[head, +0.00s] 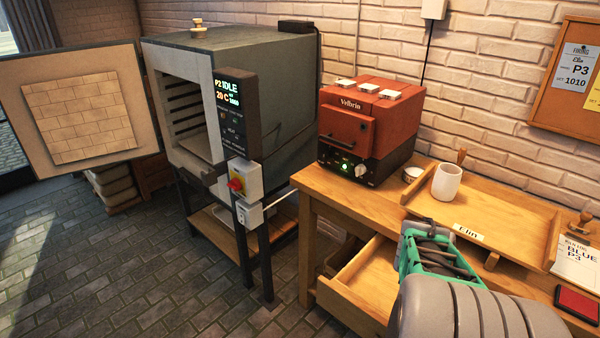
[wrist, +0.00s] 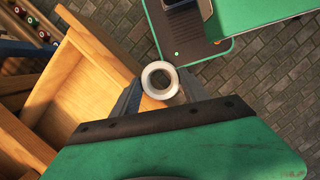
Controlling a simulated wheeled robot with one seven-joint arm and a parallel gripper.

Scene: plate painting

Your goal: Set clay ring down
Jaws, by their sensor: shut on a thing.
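My gripper (wrist: 160,84) is shut on the white clay ring (wrist: 146,79) in the wrist view, with one dark finger on each side. The ring's round opening faces the wrist camera. It is held above the front edge of an open wooden drawer (wrist: 80,90), partly over the paved floor. In the head view my green gripper body (head: 430,250) is in front of the workbench by the open drawer (head: 350,283). The fingertips and ring are hidden there behind my arm.
The workbench (head: 318,187) carries a red test kiln (head: 347,131), a white cup (head: 447,181), a small bowl (head: 412,174) and a wooden tray (head: 500,208) labelled Elin. A stamp pad (head: 577,303) is at right. The large kiln (head: 250,75) stands open at left. Floor is clear there.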

